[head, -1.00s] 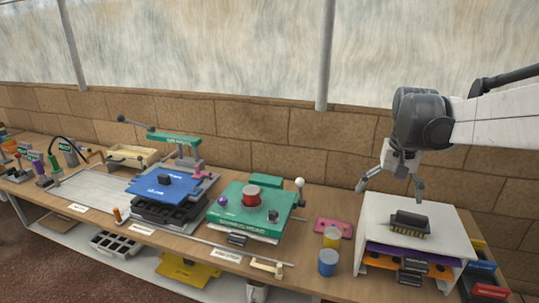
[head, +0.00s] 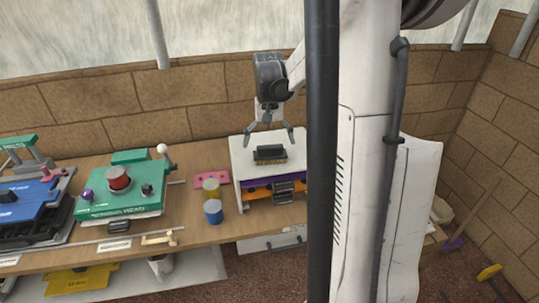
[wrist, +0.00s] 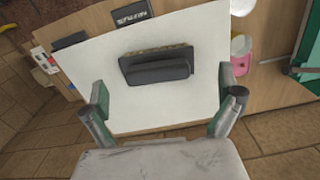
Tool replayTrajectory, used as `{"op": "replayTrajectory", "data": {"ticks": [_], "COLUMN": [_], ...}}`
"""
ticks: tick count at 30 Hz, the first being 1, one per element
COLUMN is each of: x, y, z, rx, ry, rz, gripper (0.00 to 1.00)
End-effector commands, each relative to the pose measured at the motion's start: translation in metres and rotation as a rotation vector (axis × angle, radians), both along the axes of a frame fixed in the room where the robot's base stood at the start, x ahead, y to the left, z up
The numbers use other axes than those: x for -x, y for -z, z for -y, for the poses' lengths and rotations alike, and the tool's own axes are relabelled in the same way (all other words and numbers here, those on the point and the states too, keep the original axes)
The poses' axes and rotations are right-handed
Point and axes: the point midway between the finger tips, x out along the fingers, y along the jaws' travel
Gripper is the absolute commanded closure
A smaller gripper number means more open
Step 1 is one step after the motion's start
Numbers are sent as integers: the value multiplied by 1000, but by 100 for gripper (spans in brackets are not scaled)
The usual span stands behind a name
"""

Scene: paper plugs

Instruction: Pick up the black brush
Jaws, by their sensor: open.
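The black brush (head: 270,153) lies on top of a white stand (head: 242,158), with its handle up and its tan bristles facing the front. In the wrist view the brush (wrist: 157,68) shows whole on the white top, with its bristles along the upper edge. My gripper (head: 268,143) is open above and just behind the brush, its fingers spread to both sides. In the wrist view my gripper (wrist: 164,112) has its fingertips apart, with the brush ahead of them and not between them. Nothing is held.
Yellow (head: 211,187) and blue (head: 213,211) cups and a pink plate (head: 210,178) stand left of the stand. A green press base (head: 121,190) sits further left. A brick wall (head: 205,95) runs behind the bench. My own column hides the stand's right side in the head view.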

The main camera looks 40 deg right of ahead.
Motion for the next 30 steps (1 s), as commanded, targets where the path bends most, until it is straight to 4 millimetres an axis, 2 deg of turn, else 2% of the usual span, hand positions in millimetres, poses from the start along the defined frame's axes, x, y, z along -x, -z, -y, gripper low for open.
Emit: {"op": "replayTrajectory", "data": {"ticks": [7,16,26,30], "x": [0,-1,0,0], "y": [15,51,57,57], "z": [2,6,5,5], "rx": [0,0,0,0], "ry": [0,-1,0,0], "rz": [0,0,0,0], "gripper": [0,0,0,19]}}
